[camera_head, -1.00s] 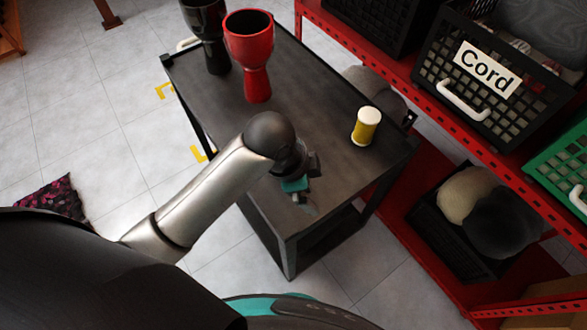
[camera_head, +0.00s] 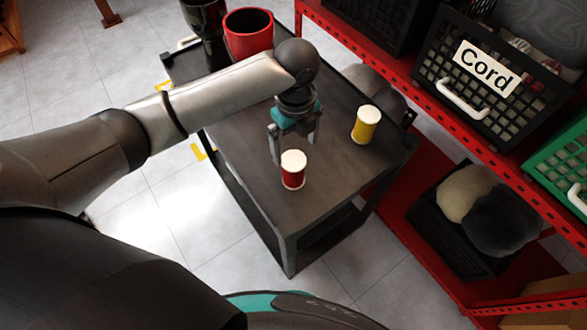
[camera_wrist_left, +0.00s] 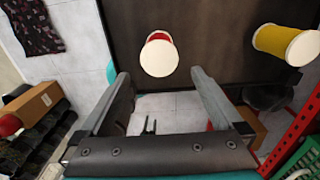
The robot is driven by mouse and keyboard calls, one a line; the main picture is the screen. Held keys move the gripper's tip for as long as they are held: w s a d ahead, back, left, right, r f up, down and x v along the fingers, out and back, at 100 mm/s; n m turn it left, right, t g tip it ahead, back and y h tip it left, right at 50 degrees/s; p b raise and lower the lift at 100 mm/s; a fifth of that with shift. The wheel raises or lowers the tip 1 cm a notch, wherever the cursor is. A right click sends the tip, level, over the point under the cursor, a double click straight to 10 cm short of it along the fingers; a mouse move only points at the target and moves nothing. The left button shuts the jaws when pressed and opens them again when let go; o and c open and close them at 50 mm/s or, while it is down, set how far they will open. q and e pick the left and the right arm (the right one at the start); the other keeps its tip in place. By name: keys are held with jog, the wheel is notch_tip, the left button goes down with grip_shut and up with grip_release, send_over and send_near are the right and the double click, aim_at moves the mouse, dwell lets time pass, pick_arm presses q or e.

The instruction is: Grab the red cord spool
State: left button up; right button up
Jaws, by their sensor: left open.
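The red cord spool (camera_head: 293,172) has white ends and stands upright on the dark cart top, near its front. In the left wrist view the red spool (camera_wrist_left: 159,55) lies ahead of the fingertips, about midway between them. My left gripper (camera_head: 293,146) is open and empty, fingers apart, just behind and above the red spool in the head view. It also shows in the left wrist view (camera_wrist_left: 158,82). My right gripper is not in view.
A yellow spool (camera_head: 366,124) stands to the right on the cart (camera_head: 335,185). A red shelf with a black "Cord" crate (camera_head: 446,88) is on the right.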

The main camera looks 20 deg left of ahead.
aim_at(293, 160)
pick_arm(q)
notch_tip(293, 160, down, 4)
jog(key=shift+f, duration=0.25)
jog(key=shift+w+a+f+b, duration=0.1)
jog(key=shift+f+b, duration=0.1)
jog(key=shift+f, duration=1.2)
jog(key=shift+a+f+b, duration=0.1)
jog(key=shift+f+b, duration=0.1)
jog(key=shift+f, duration=1.2)
jog(key=shift+c, duration=0.2)
jog(key=c, duration=1.4)
jog(key=shift+r, duration=0.15)
